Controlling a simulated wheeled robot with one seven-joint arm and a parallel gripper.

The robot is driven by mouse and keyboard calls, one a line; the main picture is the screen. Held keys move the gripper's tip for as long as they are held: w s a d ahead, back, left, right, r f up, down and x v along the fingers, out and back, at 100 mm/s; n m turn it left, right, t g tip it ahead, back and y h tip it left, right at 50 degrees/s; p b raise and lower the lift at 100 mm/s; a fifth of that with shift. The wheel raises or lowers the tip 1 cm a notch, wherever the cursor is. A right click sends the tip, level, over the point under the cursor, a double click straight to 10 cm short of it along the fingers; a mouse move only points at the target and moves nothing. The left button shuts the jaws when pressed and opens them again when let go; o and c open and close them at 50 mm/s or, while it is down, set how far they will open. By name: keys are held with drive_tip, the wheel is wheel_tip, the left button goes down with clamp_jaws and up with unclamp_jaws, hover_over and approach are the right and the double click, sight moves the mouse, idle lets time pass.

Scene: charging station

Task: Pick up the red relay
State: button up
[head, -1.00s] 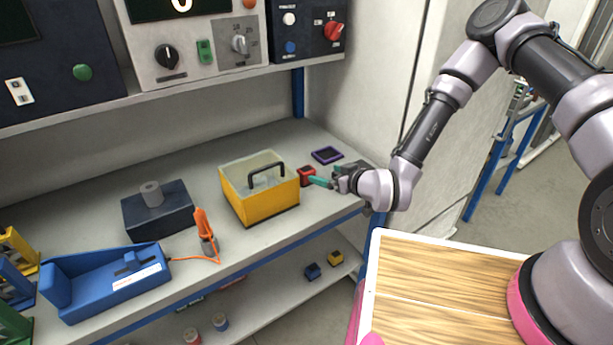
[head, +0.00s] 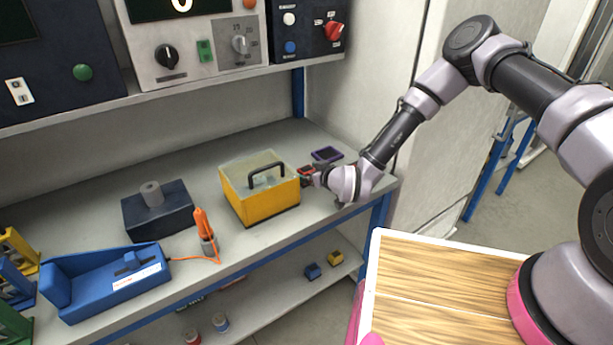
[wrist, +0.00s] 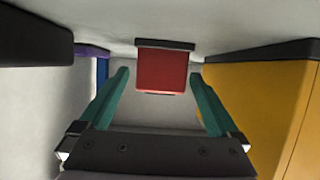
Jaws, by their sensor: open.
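The red relay (wrist: 163,71) is a small red block with a dark edge in the wrist view. It lies ahead of and between the two green fingers of my gripper (wrist: 161,95), which are open and apart from each other. I cannot tell how deep it sits between the fingertips. In the head view a bit of the red relay (head: 305,171) shows beside the yellow box, just past the end of my arm. My wrist hides most of the gripper there.
A yellow box with a black handle (head: 255,203) stands close on the left of the relay. A dark purple-edged tray (head: 327,155) lies behind it. A wall borders the bench on the right. The bench (head: 237,137) is clear behind the yellow box.

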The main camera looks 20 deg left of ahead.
drive_tip(key=c, duration=1.5)
